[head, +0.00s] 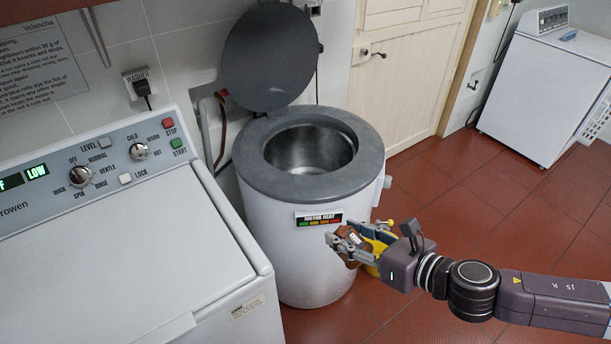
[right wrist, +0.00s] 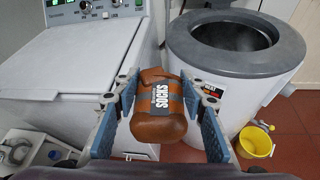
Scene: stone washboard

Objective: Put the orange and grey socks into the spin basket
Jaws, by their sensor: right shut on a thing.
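The rolled orange and grey socks (right wrist: 158,118), with a "SOCKS" label, sit between the fingers of my right gripper (right wrist: 160,92) in the right wrist view. The gripper is shut on them. In the head view, my right gripper (head: 347,243) holds the socks (head: 354,252), partly covered by the fingers, in front of the spin dryer (head: 313,258) and below its rim. The metal spin basket (head: 309,150) shows inside the dryer's round opening, whose dark lid (head: 270,58) stands raised. I see nothing in the basket's visible part. My left gripper is not in view.
A white washer (head: 130,255) with a control panel stands to the left, close to the dryer. A yellow bucket (right wrist: 256,142) is on the red tiled floor to the dryer's right. Another white appliance (head: 545,90) stands at the back right. The floor between is clear.

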